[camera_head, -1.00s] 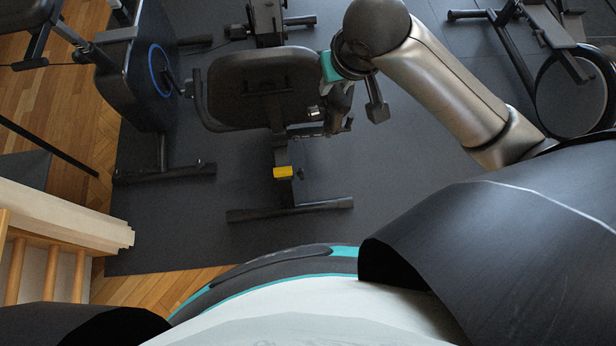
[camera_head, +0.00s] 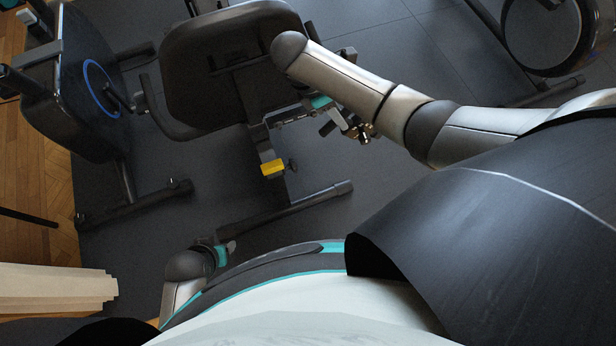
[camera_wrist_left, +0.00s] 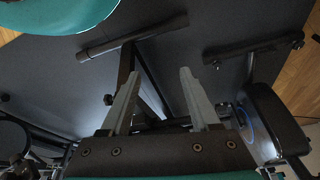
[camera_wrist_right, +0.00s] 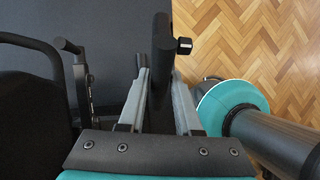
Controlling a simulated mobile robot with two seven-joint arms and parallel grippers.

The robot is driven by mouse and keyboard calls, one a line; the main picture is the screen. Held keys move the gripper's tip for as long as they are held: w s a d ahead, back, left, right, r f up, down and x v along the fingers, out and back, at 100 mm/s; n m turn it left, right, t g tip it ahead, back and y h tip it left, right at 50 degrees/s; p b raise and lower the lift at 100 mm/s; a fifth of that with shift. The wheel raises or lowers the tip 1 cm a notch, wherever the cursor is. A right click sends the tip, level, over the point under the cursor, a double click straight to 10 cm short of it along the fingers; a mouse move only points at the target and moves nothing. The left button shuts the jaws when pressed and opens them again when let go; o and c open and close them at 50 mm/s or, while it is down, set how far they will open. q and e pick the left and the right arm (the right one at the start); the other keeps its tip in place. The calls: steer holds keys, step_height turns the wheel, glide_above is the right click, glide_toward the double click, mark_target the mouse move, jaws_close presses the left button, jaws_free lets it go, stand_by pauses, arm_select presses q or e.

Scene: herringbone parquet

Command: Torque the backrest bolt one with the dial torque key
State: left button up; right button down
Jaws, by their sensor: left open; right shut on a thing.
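The black padded backrest (camera_head: 220,65) of a recumbent bike stands in front of me. Its bolts are too small or hidden to make out. My right gripper (camera_head: 352,128) is to the right of the backrest's lower side, partly hidden by my forearm. In the right wrist view it is shut on a black tool (camera_wrist_right: 162,62) with a short square-ended stub, which looks like the dial torque key; no dial face shows. My left gripper (camera_head: 231,247) is low, close to my base, below the bike's rear foot. Its fingers are apart and empty in the left wrist view (camera_wrist_left: 158,95).
A yellow block (camera_head: 273,168) sits on the bike's post above the foot bar (camera_head: 290,208). The bike's drive housing (camera_head: 85,85) is at left. Another machine's wheel (camera_head: 545,35) is at upper right.

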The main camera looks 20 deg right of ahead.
arm_select(q)
steer(key=w+r+t+b, duration=0.2)
steer(key=w+r+b, duration=0.1)
steer(key=r+b, duration=0.6)
steer(key=b, duration=0.2)
steer(key=shift+w+d+r+b, duration=0.25)
steer(key=shift+d+r+b, duration=0.05)
steer(key=shift+d, duration=0.05)
arm_select(e)
steer(key=s+a+f+n+t+y, duration=0.1)
steer(key=s+a+f+n+t, duration=0.2)
steer(key=f+n+t, duration=0.2)
steer(key=s+a+f+n+t+y, duration=0.1)
steer(key=s+a+f+n+t, duration=0.2)
steer(key=f+n, duration=0.5)
steer(key=s+a+f+n+t+y, duration=0.2)
steer(key=s+a+f+n+t, duration=0.1)
steer(key=f+n+t, duration=0.4)
steer(key=shift+s+a+f+t, duration=0.15)
steer(key=shift+a+f+t, duration=0.15)
steer(key=shift+a+f, duration=0.4)
arm_select(q)
steer(key=shift+s+a, duration=0.1)
arm_select(e)
steer(key=shift+a+r, duration=0.1)
steer(key=shift+r, duration=0.15)
